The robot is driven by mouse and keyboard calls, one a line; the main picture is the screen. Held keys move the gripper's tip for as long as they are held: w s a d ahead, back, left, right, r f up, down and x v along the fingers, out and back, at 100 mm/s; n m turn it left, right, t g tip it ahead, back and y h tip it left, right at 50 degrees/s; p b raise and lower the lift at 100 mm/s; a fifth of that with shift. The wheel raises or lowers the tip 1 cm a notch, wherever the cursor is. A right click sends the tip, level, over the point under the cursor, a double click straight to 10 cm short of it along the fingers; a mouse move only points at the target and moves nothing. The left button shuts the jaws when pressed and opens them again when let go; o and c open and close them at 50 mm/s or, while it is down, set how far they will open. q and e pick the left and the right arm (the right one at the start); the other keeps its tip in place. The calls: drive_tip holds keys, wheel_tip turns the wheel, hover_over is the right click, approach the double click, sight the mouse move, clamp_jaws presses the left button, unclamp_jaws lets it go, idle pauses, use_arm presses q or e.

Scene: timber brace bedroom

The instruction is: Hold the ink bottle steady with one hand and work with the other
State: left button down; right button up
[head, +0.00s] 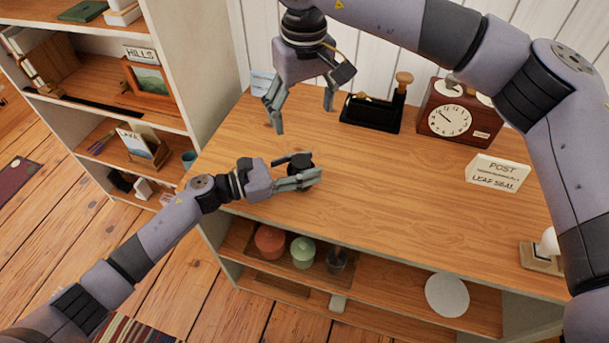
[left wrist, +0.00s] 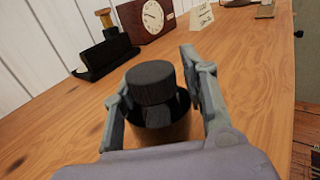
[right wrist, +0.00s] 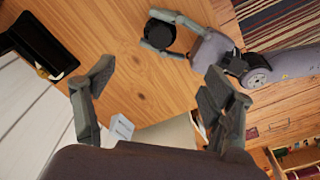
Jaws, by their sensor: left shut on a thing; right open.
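The ink bottle (left wrist: 152,84) is dark with a round ridged black cap, and stands upright on the wooden desk top. In the head view the bottle (head: 299,161) sits near the desk's front left edge. My left gripper (head: 300,179) is shut around it from the left, with a finger on either side in the left wrist view. The cap is clear above the fingers. My right gripper (head: 302,116) is open and empty above the desk, behind the bottle. In the right wrist view the bottle (right wrist: 158,35) shows beyond the open fingers.
A bookshelf (head: 190,60) stands left of the desk. The desk's middle is clear.

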use_arm(q)
drive_tip(key=shift+f, duration=0.15)
use_arm(e)
wheel_tip(320, 180, up, 2)
drive_tip(key=shift+s+r, duration=0.1)
drive_tip(key=shift+r, duration=0.15)
use_arm(q)
drive_tip(key=c, duration=0.9)
unclamp_jaws()
drive_tip(key=v, duration=1.2)
